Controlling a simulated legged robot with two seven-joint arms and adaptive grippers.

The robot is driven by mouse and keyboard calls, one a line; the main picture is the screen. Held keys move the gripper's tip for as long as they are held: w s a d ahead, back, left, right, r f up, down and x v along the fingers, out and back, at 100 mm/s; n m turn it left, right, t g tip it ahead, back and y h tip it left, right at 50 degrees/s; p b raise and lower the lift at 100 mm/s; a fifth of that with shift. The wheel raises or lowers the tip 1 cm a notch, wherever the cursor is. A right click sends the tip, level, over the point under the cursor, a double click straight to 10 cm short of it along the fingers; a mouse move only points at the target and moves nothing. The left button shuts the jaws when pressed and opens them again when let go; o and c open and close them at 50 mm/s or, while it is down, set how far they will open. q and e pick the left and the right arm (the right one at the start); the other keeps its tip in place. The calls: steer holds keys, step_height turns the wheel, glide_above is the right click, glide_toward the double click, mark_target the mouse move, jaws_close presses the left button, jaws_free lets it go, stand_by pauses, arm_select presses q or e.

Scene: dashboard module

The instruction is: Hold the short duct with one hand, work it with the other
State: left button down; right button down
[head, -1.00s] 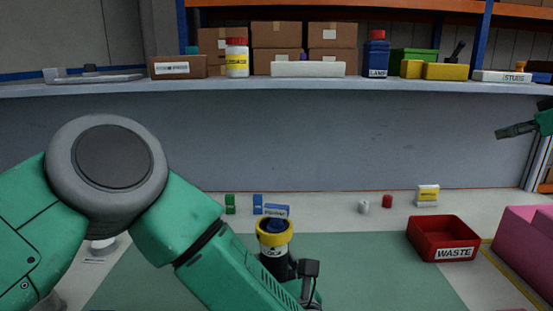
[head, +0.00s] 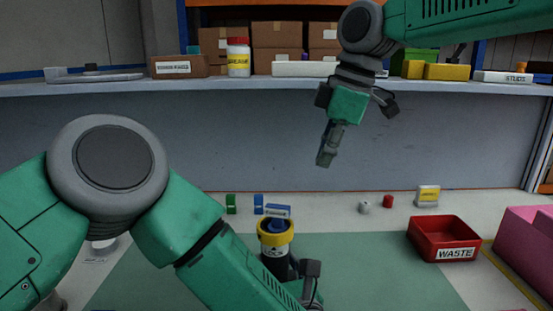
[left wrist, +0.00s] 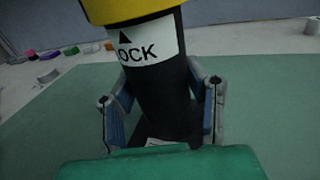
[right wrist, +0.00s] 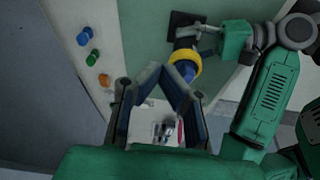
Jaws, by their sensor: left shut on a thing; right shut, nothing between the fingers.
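The short duct (head: 275,262) is a black cylinder with a white label, a yellow collar (head: 275,231) and a blue piece (head: 277,225) in its top. It stands upright over the green mat. My left gripper (left wrist: 165,108) has a finger on each side of the black body and is shut on it. The label there reads "OCK" with an arrow. My right gripper (head: 326,158) is shut and empty, high above and to the right of the duct, pointing down. In the right wrist view, its fingertips (right wrist: 164,72) are close together, with the yellow collar (right wrist: 185,58) beyond them.
A red WASTE bin (head: 444,241) stands to the right, with a pink bin (head: 529,248) beyond it. Small blue, green, white, red and yellow pieces (head: 427,196) line the back of the bench. A shelf (head: 230,86) with boxes and bottles is behind. The mat's (head: 375,265) right part is clear.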

steer(key=s+a+f+n+g+h, duration=0.1)
steer(key=s+a+f+h, duration=0.25)
steer(key=s+a, duration=0.2)
step_height(320, 180, down, 7)
steer(key=d, duration=0.1)
steer(key=shift+s+d, duration=0.15)
steer(key=shift+s, duration=0.05)
steer(key=shift+w+a+y, duration=0.1)
steer(key=shift+a+y, duration=0.1)
steer(key=shift+y, duration=0.05)
stand_by(0.6)
